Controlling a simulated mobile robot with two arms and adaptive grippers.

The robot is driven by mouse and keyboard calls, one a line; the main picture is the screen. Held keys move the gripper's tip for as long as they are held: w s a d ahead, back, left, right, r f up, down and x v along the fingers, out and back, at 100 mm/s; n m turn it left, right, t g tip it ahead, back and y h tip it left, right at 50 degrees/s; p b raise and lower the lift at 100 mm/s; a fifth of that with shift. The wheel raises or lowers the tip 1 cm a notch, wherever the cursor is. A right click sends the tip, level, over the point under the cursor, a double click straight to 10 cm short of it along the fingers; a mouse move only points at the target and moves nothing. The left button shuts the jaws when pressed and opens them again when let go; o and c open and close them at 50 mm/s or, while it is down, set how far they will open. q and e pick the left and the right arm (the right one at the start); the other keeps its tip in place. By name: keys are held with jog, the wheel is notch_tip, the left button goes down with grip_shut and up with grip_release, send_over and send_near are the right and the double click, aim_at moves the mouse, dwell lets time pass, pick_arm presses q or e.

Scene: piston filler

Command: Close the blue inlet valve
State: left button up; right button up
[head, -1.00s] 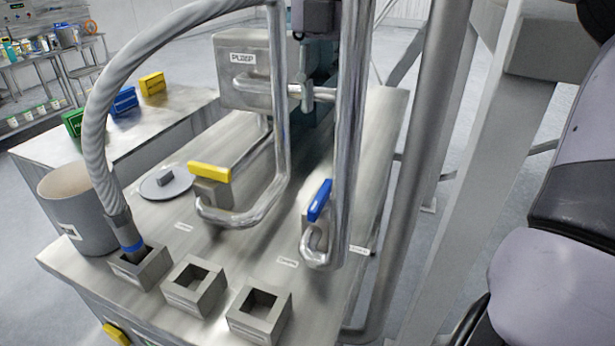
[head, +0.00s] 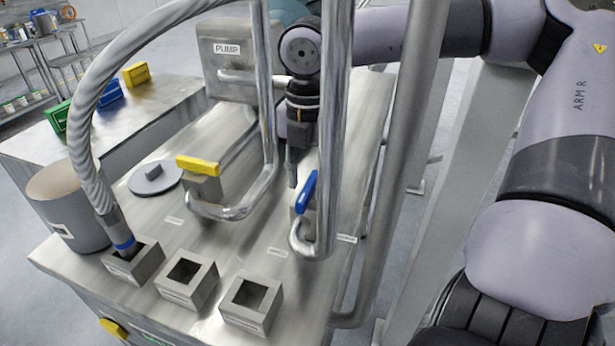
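The blue inlet valve handle (head: 307,192) sits on a pipe fitting at the right side of the steel table, tilted and partly beside the vertical pipe. A yellow valve handle (head: 198,165) sits on another fitting to its left. My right gripper (head: 292,178) hangs pointing down just behind and left of the blue handle, with a small visible gap to it. Its fingers are narrow and partly hidden by the pipe, so I cannot tell how far they are apart. My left gripper is not in view.
Vertical steel pipes (head: 337,120) stand close to the handle and my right arm. A pump box (head: 232,62) stands behind. Square sockets (head: 250,306), a grey bucket (head: 68,205) and a ribbed hose (head: 84,140) are in front and left.

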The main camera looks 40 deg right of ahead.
jog(key=shift+f, duration=0.55)
grip_shut()
